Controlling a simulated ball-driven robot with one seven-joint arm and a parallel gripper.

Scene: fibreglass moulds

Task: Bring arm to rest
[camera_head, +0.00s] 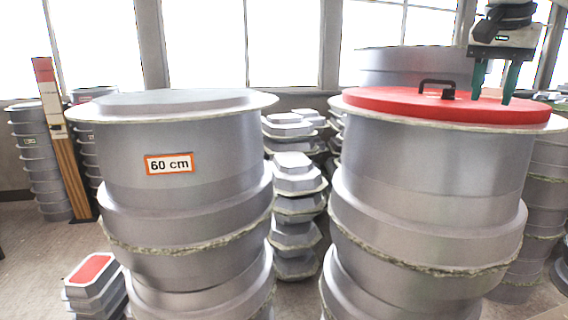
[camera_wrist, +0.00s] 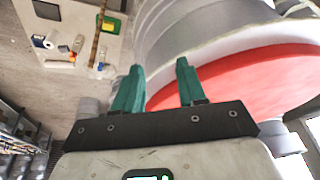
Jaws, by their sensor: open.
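My gripper (camera_head: 493,84) is at the upper right of the head view, over the red lid (camera_head: 395,106) that lies on the right-hand mould stack. Its two green fingers point down, spread apart with nothing between them. The lid's black handle (camera_head: 440,88) stands to the left of the fingers. I cannot tell whether the fingertips touch the lid. In the wrist view the open fingers (camera_wrist: 158,82) show at the centre, with the red lid (camera_wrist: 250,78) beyond and to the right.
A tall grey mould stack (camera_head: 180,215) labelled "60 cm" stands at left. Smaller octagonal moulds (camera_head: 297,205) fill the gap between the stacks. Bare floor (camera_head: 35,255) shows at left. The wrist view shows a table (camera_wrist: 75,40) with small items.

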